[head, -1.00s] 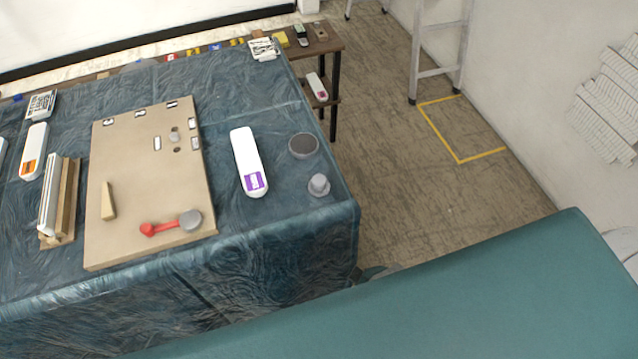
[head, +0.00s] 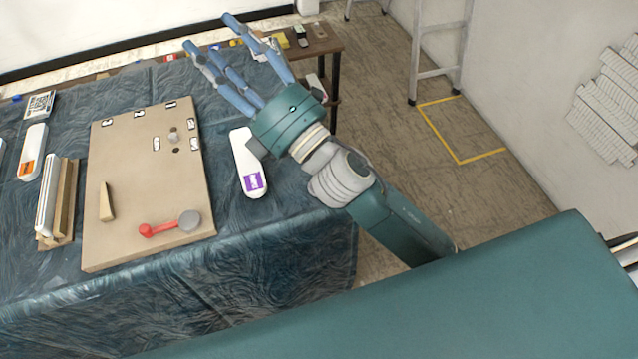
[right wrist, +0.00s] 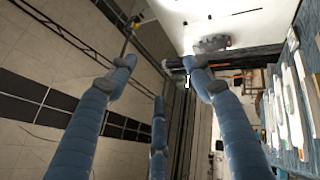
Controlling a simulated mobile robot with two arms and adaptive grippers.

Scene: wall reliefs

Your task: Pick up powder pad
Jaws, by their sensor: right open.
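My right gripper (head: 222,48) is open and empty, raised over the far right part of the table with its fingers spread away from me. Its fingers also show in the right wrist view (right wrist: 158,80), with nothing between them. The grey knobbed piece, which looks like the powder pad, and the grey round dish with a dark top are hidden behind my right arm now. Both stood at the table's right edge a second ago. A white bottle with a purple label (head: 246,158) lies just left of my right wrist. My left gripper is not in view.
A tan board (head: 140,185) on the blue-covered table (head: 230,275) carries a red-handled tool with a grey round head (head: 168,226) and a wedge (head: 106,202). Wooden strips (head: 62,200) lie left. A ladder (head: 440,45) stands beyond the floor at right.

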